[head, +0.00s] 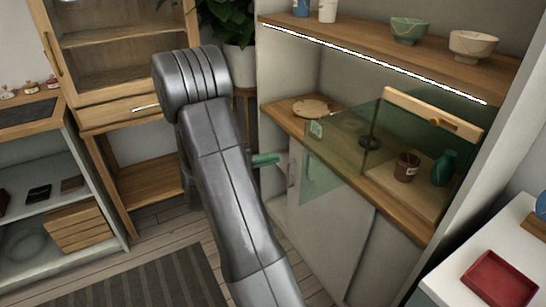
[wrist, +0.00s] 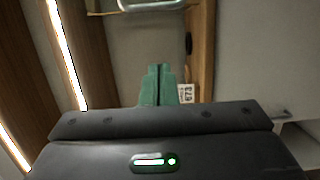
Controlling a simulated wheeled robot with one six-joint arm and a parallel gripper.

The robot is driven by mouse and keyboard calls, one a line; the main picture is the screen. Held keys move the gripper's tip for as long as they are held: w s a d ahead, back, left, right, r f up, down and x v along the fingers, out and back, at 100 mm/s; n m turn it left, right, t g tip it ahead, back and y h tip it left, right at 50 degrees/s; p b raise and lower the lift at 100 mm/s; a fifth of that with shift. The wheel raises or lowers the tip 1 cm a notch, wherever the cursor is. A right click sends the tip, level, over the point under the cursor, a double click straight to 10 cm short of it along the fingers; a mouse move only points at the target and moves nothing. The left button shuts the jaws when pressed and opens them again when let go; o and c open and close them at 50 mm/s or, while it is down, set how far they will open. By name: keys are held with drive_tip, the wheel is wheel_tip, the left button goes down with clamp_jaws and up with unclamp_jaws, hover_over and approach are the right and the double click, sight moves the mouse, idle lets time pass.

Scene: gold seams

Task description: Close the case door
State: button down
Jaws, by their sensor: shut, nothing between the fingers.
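The case (head: 432,112) stands on the wooden counter of the wall unit, with a pale wood top rail and greenish glass. Its glass door (head: 325,160) appears to stand open, jutting out to the left past the counter edge. A small white label shows on the glass, and a label also shows in the wrist view beside the fingers. My gripper (head: 265,160) is left of the door, its green fingers partly hidden by my arm. In the wrist view the fingers (wrist: 158,85) are together and empty. Whether they touch the glass cannot be told.
A brown cup (head: 407,167) and a teal vase (head: 444,168) stand inside the case. A wooden plate (head: 313,108) lies on the counter left of it. A lit shelf with bowls (head: 473,46) is above. White cabinet doors (head: 335,235) are below. A red tray (head: 497,280) is at lower right.

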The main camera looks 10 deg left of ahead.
drive_tip(key=d, duration=0.8)
drive_tip(key=shift+s, duration=0.35)
drive_tip(key=shift+d, duration=0.1)
